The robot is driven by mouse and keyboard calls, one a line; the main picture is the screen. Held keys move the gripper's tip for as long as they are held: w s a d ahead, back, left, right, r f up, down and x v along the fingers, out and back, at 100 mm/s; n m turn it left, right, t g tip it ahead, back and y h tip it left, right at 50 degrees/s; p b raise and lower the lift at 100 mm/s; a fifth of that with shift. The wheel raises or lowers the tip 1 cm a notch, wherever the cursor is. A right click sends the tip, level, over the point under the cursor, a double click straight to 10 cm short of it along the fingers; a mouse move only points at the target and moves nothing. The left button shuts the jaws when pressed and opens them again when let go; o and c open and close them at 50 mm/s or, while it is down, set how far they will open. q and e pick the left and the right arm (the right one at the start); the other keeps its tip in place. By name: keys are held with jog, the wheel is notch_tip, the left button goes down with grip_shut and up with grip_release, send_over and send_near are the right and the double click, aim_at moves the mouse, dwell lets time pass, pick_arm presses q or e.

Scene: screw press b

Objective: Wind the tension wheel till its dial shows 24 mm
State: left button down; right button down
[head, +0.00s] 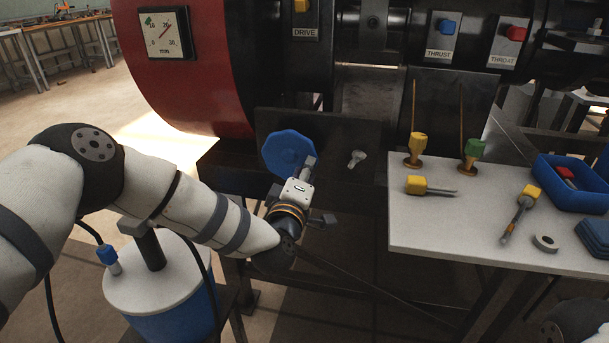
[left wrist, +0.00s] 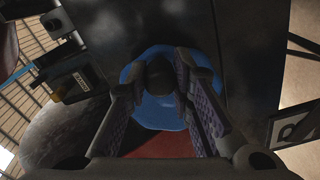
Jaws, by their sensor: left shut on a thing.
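The tension wheel is a blue, many-sided handwheel (head: 288,152) on a dark panel below the red drum. In the left wrist view the blue wheel (left wrist: 155,112) fills the middle, with a dark knob (left wrist: 158,74) in front of it. My left gripper (head: 307,168) is at the wheel's right side, its fingers either side of the knob and shut on it. The gripper hides part of the wheel. My right gripper is out of view.
A grey bench (head: 430,230) at right bears yellow- and green-headed tools, a ring and a blue bin (head: 570,185). A white-topped blue drum (head: 165,285) stands below my left arm.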

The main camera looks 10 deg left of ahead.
pick_arm(q)
jog(key=shift+r+n, duration=0.35)
jog(key=shift+n, duration=0.35)
jog(key=c, duration=1.4)
grip_release()
jog(key=shift+d, duration=0.1)
jog(key=s, duration=1.2)
jog(key=shift+a, duration=0.25)
